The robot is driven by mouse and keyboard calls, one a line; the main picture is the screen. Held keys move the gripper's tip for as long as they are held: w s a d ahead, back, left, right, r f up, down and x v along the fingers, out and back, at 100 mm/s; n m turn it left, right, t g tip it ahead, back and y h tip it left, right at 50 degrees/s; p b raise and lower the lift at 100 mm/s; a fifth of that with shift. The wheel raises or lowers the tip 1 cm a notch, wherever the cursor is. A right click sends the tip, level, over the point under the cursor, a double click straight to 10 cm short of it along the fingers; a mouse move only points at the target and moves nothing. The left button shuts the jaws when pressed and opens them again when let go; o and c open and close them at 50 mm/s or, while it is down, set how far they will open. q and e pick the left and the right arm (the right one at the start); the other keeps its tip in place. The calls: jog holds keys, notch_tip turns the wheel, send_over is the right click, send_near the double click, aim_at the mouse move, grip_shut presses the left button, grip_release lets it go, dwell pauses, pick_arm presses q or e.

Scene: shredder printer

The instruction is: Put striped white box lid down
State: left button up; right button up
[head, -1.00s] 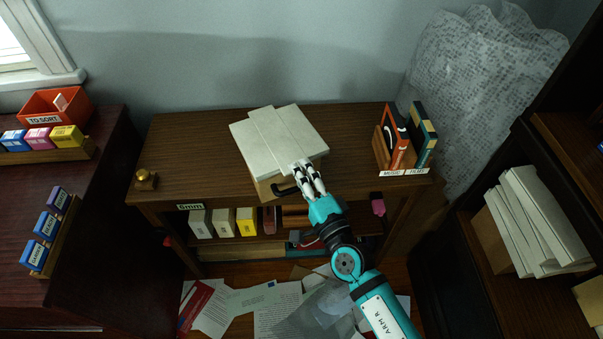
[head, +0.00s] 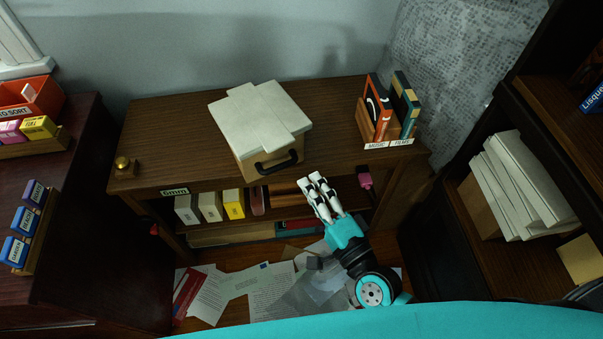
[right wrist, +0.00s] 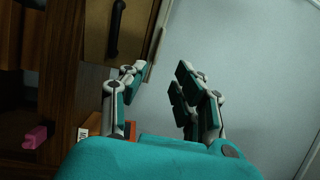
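The white box lid (head: 262,117), with a raised band across it, lies on top of a brown box (head: 262,163) with a dark handle, on the wooden table (head: 165,120). The lid sits slightly askew and overhangs the box. My right gripper (head: 321,182) is below and in front of the table edge, apart from the lid. In the right wrist view, its fingers (right wrist: 155,85) are spread with nothing between them. The box front (right wrist: 118,30) shows at the top left there. My left gripper is out of view.
A brass bell-like object (head: 123,167) is at the left front corner. Papers (head: 250,290) cover the floor. A dark shelf (head: 545,190) with white files stands at right.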

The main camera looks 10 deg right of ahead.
jog(key=shift+s+d, duration=0.15)
jog(key=shift+s, duration=0.25)
jog(key=s+d+f+m+g+h, duration=0.2)
jog(key=d+f+m+g, duration=0.15)
jog(key=f+m, duration=0.7)
jog(key=s+d+f+m+g+h, duration=0.2)
jog(key=d+f+m, duration=0.2)
jog(key=f+m, duration=0.65)
jog(key=s+d+f+m+g+h, duration=0.25)
jog(key=f+m, duration=0.45)
jog(key=f, duration=0.7)
jog(key=s+d+f+m+g, duration=0.2)
jog(key=s+f+m+g, duration=0.2)
jog(key=s+f+m, duration=0.5)
jog(key=s+d+f+m+g, duration=0.3)
jog(key=s+f+m, duration=0.6)
jog(key=s+m, duration=0.7)
jog(key=m+g, duration=0.1)
jog(key=m, duration=0.2)
jog(key=shift+d, duration=0.25)
